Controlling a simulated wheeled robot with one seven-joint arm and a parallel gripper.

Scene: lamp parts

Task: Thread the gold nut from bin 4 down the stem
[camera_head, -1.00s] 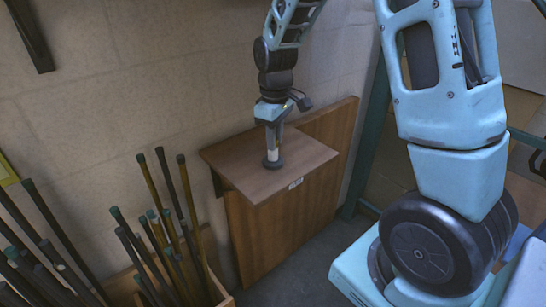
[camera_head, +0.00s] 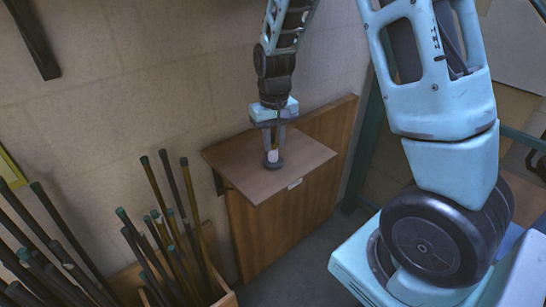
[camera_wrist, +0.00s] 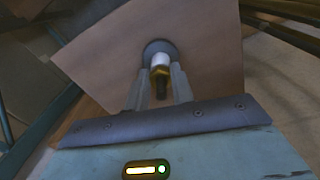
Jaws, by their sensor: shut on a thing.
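The gold nut (camera_wrist: 160,72) is between my gripper's fingertips (camera_wrist: 159,78) in the wrist view, around the stem. The stem's dark end (camera_wrist: 161,91) shows on the near side of the nut, and a white section (camera_wrist: 160,59) shows beyond it. The stem rises from a dark round base (camera_head: 273,164) on the small wooden shelf (camera_head: 250,178). My gripper (camera_head: 274,148) points down over the base in the head view and is shut on the nut. The nut is too small to make out in the head view. Bin 4 cannot be identified.
Several dark rods (camera_head: 170,240) stand in a wooden box (camera_head: 226,300) to the left below the shelf. A block wall (camera_head: 130,80) is close behind. A label (camera_head: 295,184) is on the shelf's front edge. The shelf around the base is clear.

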